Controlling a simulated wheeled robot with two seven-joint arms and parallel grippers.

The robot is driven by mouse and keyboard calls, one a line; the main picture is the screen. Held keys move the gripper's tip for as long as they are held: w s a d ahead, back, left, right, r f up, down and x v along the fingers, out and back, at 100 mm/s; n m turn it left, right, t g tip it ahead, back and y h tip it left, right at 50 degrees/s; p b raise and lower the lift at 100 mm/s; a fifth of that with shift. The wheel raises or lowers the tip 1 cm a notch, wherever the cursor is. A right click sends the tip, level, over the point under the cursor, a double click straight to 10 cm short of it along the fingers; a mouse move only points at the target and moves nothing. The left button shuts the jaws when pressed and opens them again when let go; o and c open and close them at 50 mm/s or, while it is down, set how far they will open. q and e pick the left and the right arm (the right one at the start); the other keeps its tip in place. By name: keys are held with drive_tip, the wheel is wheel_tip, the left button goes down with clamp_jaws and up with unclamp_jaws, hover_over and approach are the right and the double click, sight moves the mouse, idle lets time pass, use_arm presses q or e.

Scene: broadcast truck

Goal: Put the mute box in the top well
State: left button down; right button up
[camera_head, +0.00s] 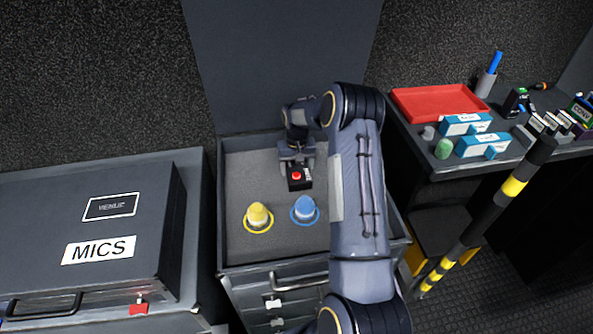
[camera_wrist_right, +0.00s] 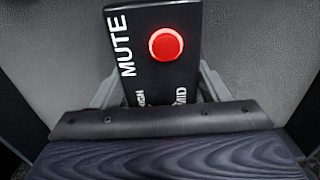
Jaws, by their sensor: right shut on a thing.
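The mute box (camera_head: 299,183) is small and black with a red round button. In the right wrist view the mute box (camera_wrist_right: 140,72) fills the upper middle, with the word MUTE along its left side. My right gripper (camera_head: 296,164) is shut on it, with a finger on either side. The gripper and box are over the back middle of the grey-floored top well (camera_head: 245,170) of the drawer cabinet. I cannot tell whether the box touches the well floor. My left gripper is not in view.
A yellow knobbed piece (camera_head: 258,217) and a blue one (camera_head: 305,210) stand in the well in front of the box. A MICS case (camera_head: 90,235) is at left. A red tray (camera_head: 440,103) and blue-white boxes (camera_head: 465,124) are on the right counter. A striped pole (camera_head: 500,200) leans there.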

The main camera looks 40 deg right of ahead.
drive_tip(key=shift+a+f, duration=0.1)
drive_tip(key=shift+f, duration=0.8)
drive_tip(key=shift+f, duration=0.1)
drive_tip(key=o, duration=1.2)
drive_tip(key=shift+c, duration=0.2)
